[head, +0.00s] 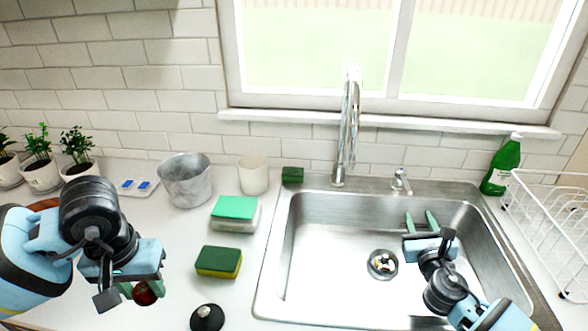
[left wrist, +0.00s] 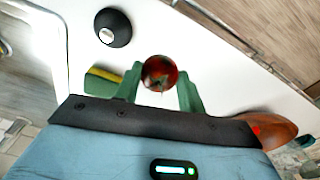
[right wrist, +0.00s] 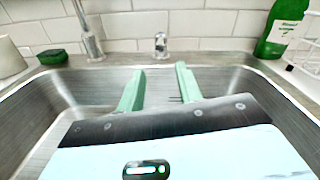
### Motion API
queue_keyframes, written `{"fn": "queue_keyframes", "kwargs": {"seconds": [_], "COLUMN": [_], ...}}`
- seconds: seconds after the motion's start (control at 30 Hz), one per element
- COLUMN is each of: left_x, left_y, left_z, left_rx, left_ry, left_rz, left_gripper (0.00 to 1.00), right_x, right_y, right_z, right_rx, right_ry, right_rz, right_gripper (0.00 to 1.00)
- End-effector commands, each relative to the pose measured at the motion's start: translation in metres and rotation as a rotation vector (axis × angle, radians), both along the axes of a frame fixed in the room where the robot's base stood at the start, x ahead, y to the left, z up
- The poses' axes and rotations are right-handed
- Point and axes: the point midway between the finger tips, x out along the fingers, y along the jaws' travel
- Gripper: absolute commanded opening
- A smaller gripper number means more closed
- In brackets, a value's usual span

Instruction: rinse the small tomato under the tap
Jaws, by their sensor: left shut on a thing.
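The small tomato (head: 147,292) is red and sits between the green fingers of my left gripper (head: 136,290), above the counter left of the sink. In the left wrist view the tomato (left wrist: 159,73) shows between the fingertips, and my left gripper is shut on it. The tall chrome tap (head: 348,125) stands behind the sink (head: 330,235), with a small lever (head: 400,181) to its right. In the right wrist view the lever (right wrist: 161,44) is ahead of the fingers. My right gripper (head: 421,221) is open and empty over the right part of the sink.
A green and yellow sponge (head: 218,262), a black round stopper-like thing (head: 207,317) and a metal bucket (head: 186,180) are on the counter between my left gripper and the sink or behind. A green bottle (head: 502,167) and a white dish rack (head: 552,225) stand right of the sink.

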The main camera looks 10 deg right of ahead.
Motion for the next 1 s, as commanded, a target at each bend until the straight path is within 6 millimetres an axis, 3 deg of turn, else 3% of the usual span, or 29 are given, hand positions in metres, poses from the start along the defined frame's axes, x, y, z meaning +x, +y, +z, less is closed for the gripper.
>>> {"fn": "queue_keyframes", "kwargs": {"seconds": [0.43, 1.0], "left_x": [0.0, 0.0], "left_y": [0.0, 0.0], "left_z": [0.0, -0.003], "left_rx": [0.0, 0.0], "left_ry": [0.0, 0.006], "left_rz": [0.0, 0.0], "left_gripper": [0.18, 0.18], "right_x": [0.009, 0.093], "right_y": [-0.002, -0.02], "right_z": [0.0, 0.0], "right_rx": [0.0, 0.0], "right_ry": [0.0, 0.001], "right_rz": [-0.001, 0.0], "right_gripper": [0.35, 0.35]}}
